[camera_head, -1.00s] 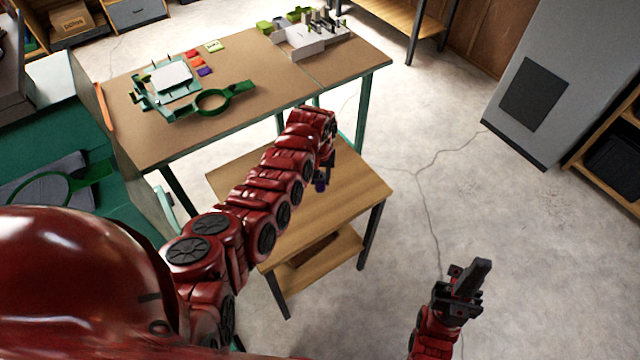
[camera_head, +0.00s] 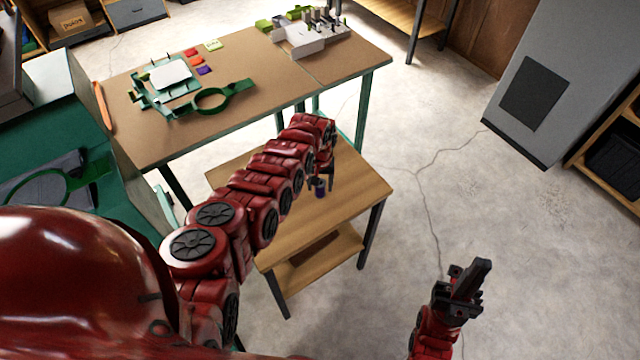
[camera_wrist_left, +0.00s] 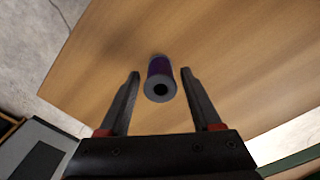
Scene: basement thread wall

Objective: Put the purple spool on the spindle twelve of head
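The purple spool (camera_head: 320,187) stands on the small wooden table (camera_head: 350,215) in the head view. In the left wrist view the spool (camera_wrist_left: 161,68) shows its grey end with a dark hole, centred between the fingertips. My left gripper (camera_wrist_left: 160,75) is open, with a finger on each side of the spool and a gap visible on both sides. In the head view my left gripper (camera_head: 322,176) is right at the spool. My right gripper (camera_head: 471,287) is over the floor at the lower right, away from the table; its fingers look close together. I cannot make out a spindle numbered twelve.
A long workbench (camera_head: 265,100) stands behind the small table. On it are a green embroidery frame (camera_head: 225,97), small coloured squares (camera_head: 204,71) and a white rack with several upright pieces (camera_head: 305,43). A grey cabinet (camera_head: 560,75) stands at right. The floor between is clear.

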